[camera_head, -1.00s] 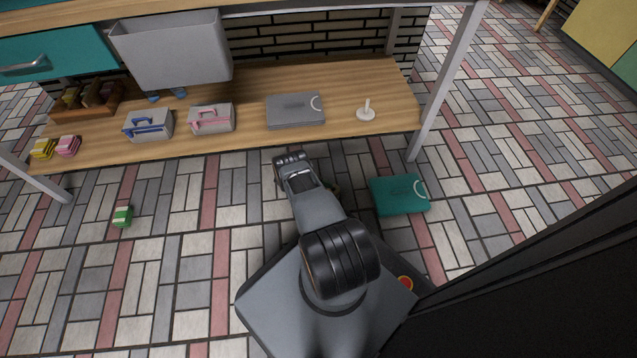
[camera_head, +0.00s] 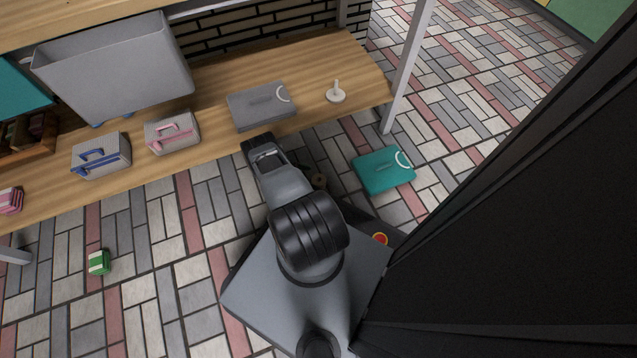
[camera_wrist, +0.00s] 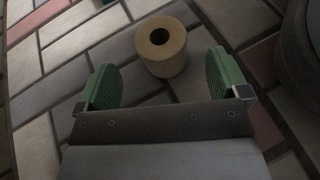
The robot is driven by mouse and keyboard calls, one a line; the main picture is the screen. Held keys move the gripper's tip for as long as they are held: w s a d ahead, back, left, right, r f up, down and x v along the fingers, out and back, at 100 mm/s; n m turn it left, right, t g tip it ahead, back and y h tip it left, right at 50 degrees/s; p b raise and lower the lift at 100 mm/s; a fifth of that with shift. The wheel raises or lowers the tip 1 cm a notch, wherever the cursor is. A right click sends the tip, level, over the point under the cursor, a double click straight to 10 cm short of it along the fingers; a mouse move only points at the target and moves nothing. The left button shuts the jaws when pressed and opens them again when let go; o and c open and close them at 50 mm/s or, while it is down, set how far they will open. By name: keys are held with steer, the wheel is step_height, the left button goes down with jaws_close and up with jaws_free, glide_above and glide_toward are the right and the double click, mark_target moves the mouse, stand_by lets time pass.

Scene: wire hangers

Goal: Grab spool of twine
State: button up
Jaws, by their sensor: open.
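The spool of twine (camera_wrist: 161,45) is a tan-brown cylinder with a dark hole in its top. In the wrist view it stands upright on the tiled floor, ahead of and roughly between the two green finger pads. My gripper (camera_wrist: 165,88) is open and empty, and the spool is just beyond the fingertips. My gripper's fingers are hidden under the arm in that view.
A wooden shelf (camera_head: 225,88) crosses behind, with a grey case (camera_head: 258,108) and other boxes on it. A metal leg (camera_head: 408,66) stands at its right end. A teal case (camera_head: 380,176) lies on the floor right of the spool. A green bundle (camera_head: 99,262) lies at left.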

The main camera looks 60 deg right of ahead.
mark_target(315, 180)
steer(key=shift+b+x, duration=0.4)
steer(key=shift+x, duration=2.55)
steer(key=shift+r, duration=0.1)
steer(key=c, duration=1)
